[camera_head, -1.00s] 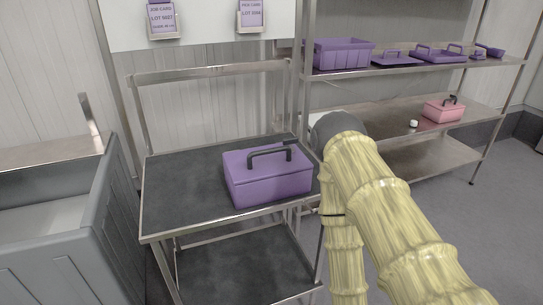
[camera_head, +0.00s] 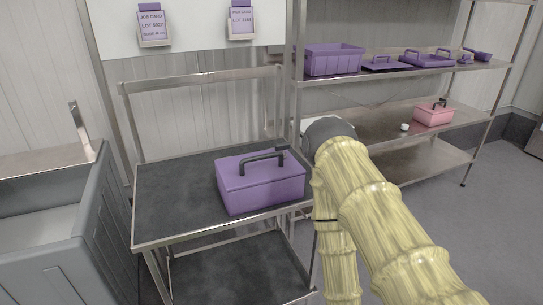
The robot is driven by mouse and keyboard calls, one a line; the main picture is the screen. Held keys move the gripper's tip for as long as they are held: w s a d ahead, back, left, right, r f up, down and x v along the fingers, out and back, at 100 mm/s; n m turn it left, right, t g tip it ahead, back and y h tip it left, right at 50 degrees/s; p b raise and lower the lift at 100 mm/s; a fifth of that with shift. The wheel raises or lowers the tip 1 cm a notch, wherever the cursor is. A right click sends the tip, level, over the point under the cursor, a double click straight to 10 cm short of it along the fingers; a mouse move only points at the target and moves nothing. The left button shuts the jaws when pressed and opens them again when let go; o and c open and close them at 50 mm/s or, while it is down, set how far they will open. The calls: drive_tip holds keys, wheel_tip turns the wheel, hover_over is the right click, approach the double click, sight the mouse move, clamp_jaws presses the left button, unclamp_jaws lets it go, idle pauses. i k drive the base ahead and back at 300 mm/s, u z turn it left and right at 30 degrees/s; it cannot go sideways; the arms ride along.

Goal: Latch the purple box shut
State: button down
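The purple box (camera_head: 262,188) sits upright on the dark top of a metal cart, near its right edge. Its lid looks down, and a dark handle (camera_head: 262,160) stands up over the lid. I cannot make out a latch or whether it is fastened. My arm, in a pale yellow sleeve, comes in from the lower right and ends in a grey wrist just right of the box. A small dark part shows by the box's far right corner, perhaps a fingertip of my gripper (camera_head: 284,144). The fingers are otherwise hidden, and contact with the box cannot be told.
The cart top (camera_head: 165,205) is bare left of the box. A grey bin (camera_head: 75,250) stands at the left. A metal rack at the right holds a purple crate (camera_head: 333,60), purple trays (camera_head: 428,58), a pink box (camera_head: 433,114) and a small white item (camera_head: 404,127).

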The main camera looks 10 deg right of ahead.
sight(281, 148)
drive_tip(key=k, duration=0.5)
drive_tip(key=z, duration=1)
drive_tip(key=i, duration=0.9)
drive_tip(key=u, duration=1.25)
